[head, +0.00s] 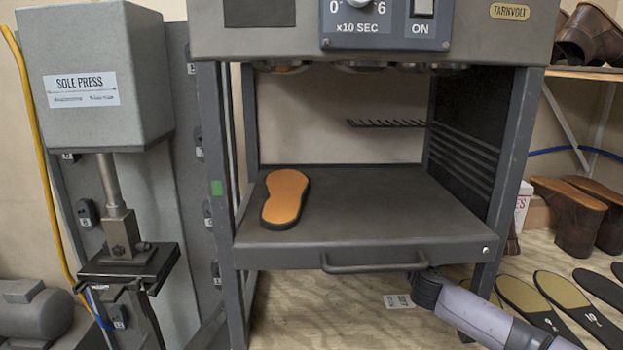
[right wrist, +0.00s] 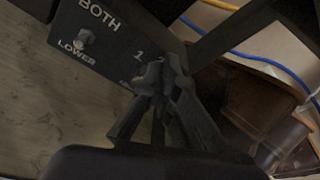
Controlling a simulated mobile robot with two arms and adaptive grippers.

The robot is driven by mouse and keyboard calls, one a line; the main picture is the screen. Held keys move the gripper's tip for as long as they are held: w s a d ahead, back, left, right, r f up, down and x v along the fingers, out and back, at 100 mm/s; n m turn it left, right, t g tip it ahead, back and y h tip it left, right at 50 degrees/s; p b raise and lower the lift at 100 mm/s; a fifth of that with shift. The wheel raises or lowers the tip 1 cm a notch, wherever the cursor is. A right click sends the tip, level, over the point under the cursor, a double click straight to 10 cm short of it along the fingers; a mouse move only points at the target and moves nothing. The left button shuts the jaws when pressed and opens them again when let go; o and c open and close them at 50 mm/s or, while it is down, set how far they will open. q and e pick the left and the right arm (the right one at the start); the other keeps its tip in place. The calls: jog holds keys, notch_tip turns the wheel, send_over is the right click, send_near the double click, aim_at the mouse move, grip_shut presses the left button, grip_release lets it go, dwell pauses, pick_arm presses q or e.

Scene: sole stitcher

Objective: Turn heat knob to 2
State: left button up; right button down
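In the right wrist view, a dark control panel (right wrist: 100,65) carries the words BOTH and LOWER, a small toggle, and the numerals 1 and 2. My right gripper (right wrist: 165,75) is in front of the panel, its fingertips close together just below these numerals. The fingers cover that spot, so the heat knob cannot be made out, nor whether they grip it. In the head view, my right arm comes in from the lower right and ends by the drawer handle (head: 375,266); its fingers are mostly hidden there. My left gripper is not in view.
The heater cabinet's upper panel (head: 387,29) has a timer knob (head: 362,3) and an ON switch (head: 423,8). An orange sole (head: 285,197) lies on the tray (head: 380,205). The sole press (head: 95,80) stands left. Brown boots (head: 575,215) and several insoles are at right.

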jog(key=shift+w+d+f, duration=0.1)
jog(key=shift+f, duration=0.1)
dwell(0.3)
jog(key=shift+r, duration=0.2)
jog(key=shift+r, duration=0.2)
jog(key=shift+d+f+v, duration=0.1)
jog(key=shift+f+v, duration=0.1)
jog(key=shift+v, duration=0.8)
jog(key=shift+d+f+v, duration=0.1)
jog(key=shift+f+v, duration=0.1)
jog(key=shift+v, duration=0.8)
jog(key=shift+d+f+v, duration=0.1)
jog(key=shift+f+v, duration=0.1)
jog(key=shift+v, duration=0.8)
jog(key=shift+s, duration=0.25)
